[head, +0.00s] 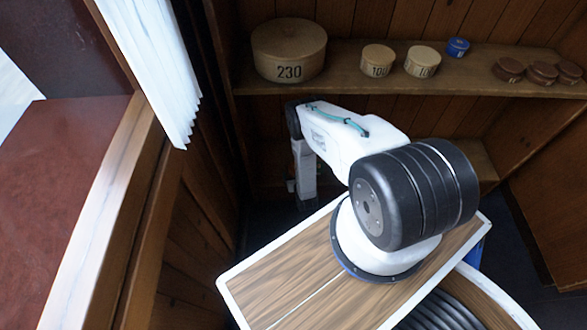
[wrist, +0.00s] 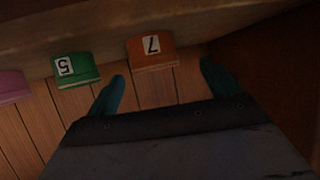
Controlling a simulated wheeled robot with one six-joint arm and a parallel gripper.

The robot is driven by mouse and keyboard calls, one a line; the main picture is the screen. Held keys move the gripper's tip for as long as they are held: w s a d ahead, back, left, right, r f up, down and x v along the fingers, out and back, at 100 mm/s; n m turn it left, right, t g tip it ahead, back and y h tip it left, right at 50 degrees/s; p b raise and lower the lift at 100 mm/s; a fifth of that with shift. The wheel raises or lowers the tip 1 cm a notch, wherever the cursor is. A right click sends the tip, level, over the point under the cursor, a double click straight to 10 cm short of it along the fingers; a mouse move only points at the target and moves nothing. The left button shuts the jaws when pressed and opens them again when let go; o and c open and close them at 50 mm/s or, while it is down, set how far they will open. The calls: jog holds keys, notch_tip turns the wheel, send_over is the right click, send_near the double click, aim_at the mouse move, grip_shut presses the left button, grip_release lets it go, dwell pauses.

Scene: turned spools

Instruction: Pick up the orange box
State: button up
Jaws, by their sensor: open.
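The orange box (wrist: 152,53) shows in the wrist view, near the top middle, with a white label bearing a dark 7. It stands on a pale shelf or ledge. My gripper (wrist: 160,87) is open, its two teal fingers apart below the box in the picture. The box lies beyond the fingertips, between their lines and nearer the left finger. Nothing is between the fingers but the wooden planks behind. In the head view my white and black arm reaches toward the shelving; the fingers and the orange box are not visible there.
In the wrist view a green box (wrist: 75,69) labelled 5 stands left of the orange box, and a pink box (wrist: 14,86) is at the left edge. A dark wooden wall (wrist: 270,60) rises at right. The head view shows a shelf (head: 370,73) with several round boxes.

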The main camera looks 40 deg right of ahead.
jog(key=x, duration=0.5)
jog(key=shift+d+r, duration=0.15)
jog(key=shift+d, duration=0.25)
jog(key=c, duration=1.1)
jog(key=shift+r, duration=0.1)
